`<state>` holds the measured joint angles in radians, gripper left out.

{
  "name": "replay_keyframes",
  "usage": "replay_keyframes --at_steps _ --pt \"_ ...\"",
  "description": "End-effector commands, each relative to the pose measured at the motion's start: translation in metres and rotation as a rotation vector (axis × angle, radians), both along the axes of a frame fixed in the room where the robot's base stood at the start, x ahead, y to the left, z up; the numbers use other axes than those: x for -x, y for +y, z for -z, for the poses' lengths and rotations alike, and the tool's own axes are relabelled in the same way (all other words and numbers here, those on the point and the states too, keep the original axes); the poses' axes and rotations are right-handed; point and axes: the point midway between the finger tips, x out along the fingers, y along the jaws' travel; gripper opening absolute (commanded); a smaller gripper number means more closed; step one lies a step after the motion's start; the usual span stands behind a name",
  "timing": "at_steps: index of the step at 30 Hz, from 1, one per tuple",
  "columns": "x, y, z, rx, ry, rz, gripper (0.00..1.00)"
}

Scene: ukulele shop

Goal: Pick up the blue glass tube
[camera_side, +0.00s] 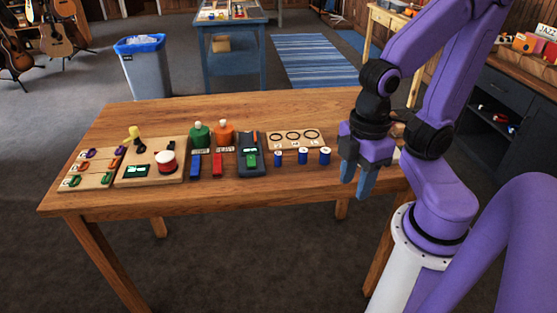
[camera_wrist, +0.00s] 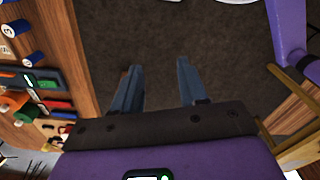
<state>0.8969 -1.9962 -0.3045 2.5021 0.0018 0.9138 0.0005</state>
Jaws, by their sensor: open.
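Three small blue cylinders with pale tops stand in a row on the wooden table: left (camera_side: 278,158), middle (camera_side: 303,157) and right (camera_side: 325,155). A blue block-like piece (camera_side: 196,167) lies further left, in front of the green bottle. I cannot tell which of these blue things is the glass tube. My gripper (camera_side: 366,181) is open and empty, pointing down near the table's right front, right of the cylinders. In the wrist view its two fingers (camera_wrist: 158,85) are apart over dark floor, and blue cylinders (camera_wrist: 17,28) show at the left edge.
A board with three rings (camera_side: 294,138) lies behind the cylinders. A dark device (camera_side: 251,150), a red piece (camera_side: 218,166), an orange bottle (camera_side: 223,134) and a green bottle (camera_side: 199,135) are close to their left. The table's front strip (camera_side: 245,194) is clear.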

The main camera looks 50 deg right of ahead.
Motion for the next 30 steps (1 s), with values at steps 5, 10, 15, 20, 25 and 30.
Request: replay_keyframes --at_steps 5,10,15,20,25,30 --pt "0.000 0.000 0.000 0.000 0.000 0.000 0.43" --pt "0.000 0.000 0.000 0.000 0.000 0.000 0.55" --pt "0.000 0.000 0.000 0.000 0.000 0.000 0.55" --pt "-0.006 0.002 -0.001 0.002 -0.002 -0.006 0.55" --pt "-0.038 0.008 -0.004 0.016 -0.015 -0.052 0.55" --pt "-0.090 0.010 -0.007 0.043 -0.029 -0.134 0.55"
